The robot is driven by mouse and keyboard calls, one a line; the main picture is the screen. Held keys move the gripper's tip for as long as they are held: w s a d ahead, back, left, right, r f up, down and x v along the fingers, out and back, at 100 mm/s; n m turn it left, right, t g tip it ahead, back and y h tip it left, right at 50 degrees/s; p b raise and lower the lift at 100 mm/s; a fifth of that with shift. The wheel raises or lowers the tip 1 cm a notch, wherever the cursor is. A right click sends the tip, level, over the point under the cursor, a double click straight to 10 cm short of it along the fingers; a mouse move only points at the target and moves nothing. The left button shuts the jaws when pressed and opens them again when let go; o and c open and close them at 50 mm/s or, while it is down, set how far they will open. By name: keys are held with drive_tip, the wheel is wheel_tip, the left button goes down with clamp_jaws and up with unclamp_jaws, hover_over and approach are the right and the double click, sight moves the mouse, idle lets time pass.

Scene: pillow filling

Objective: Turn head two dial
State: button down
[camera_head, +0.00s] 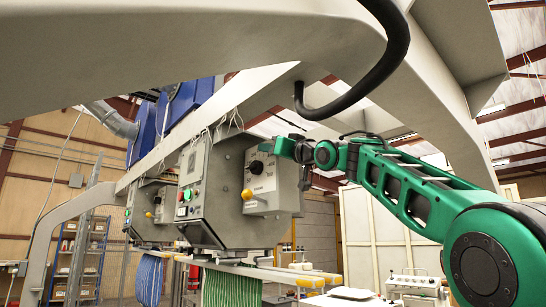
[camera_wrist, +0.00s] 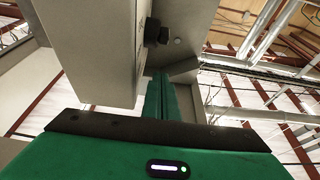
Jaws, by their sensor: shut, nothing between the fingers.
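A grey control box (camera_head: 265,187) on the nearer filling head carries a round black dial (camera_head: 257,167) with a yellow knob (camera_head: 247,194) below it. No label shows which head is number two. My gripper (camera_head: 270,147) is at the box's upper edge, close above the dial; whether it touches cannot be told. In the wrist view my green fingers (camera_wrist: 160,80) are together with nothing between them. A black knob-like part (camera_wrist: 155,34), likely the dial, sticks out beyond their tips from the side of a grey box (camera_wrist: 90,45).
A farther, similar head (camera_head: 150,210) stands behind to the left. A large grey frame beam (camera_head: 220,50) and a black hose (camera_head: 355,90) hang above my arm. White equipment (camera_head: 413,285) stands lower right.

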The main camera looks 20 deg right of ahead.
sight(254, 167)
drive_tip(key=shift+w+a+f, duration=0.25)
drive_tip(key=shift+w+f, duration=0.5)
drive_tip(key=shift+w+a+f, duration=0.2)
drive_tip(key=shift+w+f, duration=0.5)
drive_tip(key=shift+a+f, duration=0.1)
